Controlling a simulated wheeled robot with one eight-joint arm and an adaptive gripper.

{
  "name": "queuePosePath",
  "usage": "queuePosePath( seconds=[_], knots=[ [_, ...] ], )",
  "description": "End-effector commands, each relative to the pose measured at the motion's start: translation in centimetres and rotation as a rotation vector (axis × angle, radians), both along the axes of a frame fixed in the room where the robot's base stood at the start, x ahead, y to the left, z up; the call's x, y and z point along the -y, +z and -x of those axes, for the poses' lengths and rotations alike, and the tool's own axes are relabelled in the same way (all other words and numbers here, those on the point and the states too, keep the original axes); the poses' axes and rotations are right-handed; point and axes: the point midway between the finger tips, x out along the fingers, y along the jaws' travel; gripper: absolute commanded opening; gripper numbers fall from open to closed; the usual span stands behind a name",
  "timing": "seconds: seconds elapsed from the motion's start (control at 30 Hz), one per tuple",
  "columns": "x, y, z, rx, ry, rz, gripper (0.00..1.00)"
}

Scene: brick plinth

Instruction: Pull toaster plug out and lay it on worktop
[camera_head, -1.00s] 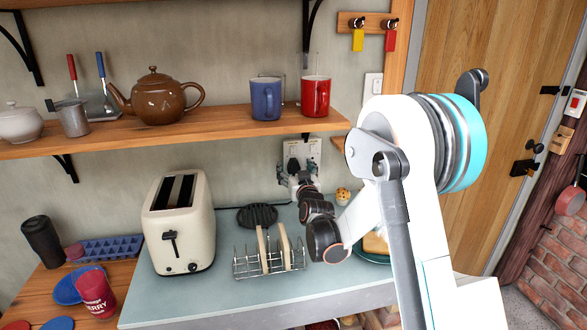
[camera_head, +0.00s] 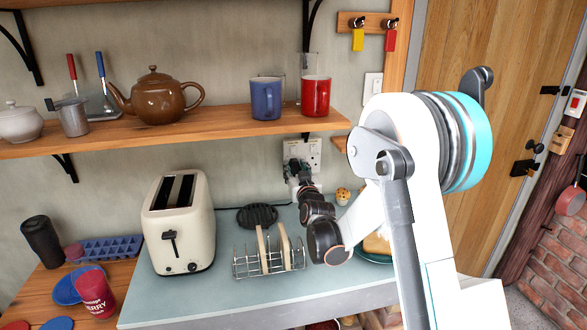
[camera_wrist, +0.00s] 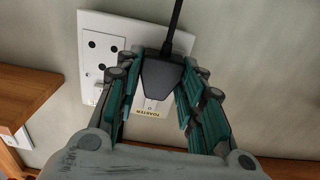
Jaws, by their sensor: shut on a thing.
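The cream toaster (camera_head: 180,232) stands on the pale blue-grey worktop (camera_head: 190,305). A white double socket plate (camera_head: 315,150) is on the wall under the shelf; it also shows upside down in the wrist view (camera_wrist: 98,30). My gripper (camera_head: 298,172) is in front of and slightly below the plate's left half. In the wrist view my gripper (camera_wrist: 163,95) is shut on a black plug (camera_wrist: 163,78), between the teal finger pads. The black cord (camera_wrist: 175,22) runs up in that view. An upside-down TOASTER label (camera_wrist: 153,112) shows past the plug. The plug's pins are hidden.
A plate with bread (camera_head: 376,245) is partly behind my arm. The wooden shelf (camera_head: 230,124) with mugs overhangs. The worktop's front left is clear.

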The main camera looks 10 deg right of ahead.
Motion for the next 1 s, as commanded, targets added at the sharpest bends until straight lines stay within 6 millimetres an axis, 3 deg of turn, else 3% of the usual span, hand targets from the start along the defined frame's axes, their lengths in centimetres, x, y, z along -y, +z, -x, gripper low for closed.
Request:
queuePosePath(
  seconds=[1.0],
  knots=[
    [0.0, 0.0, 3.7, 0.000, 0.000, 0.000, 0.00]
  ],
)
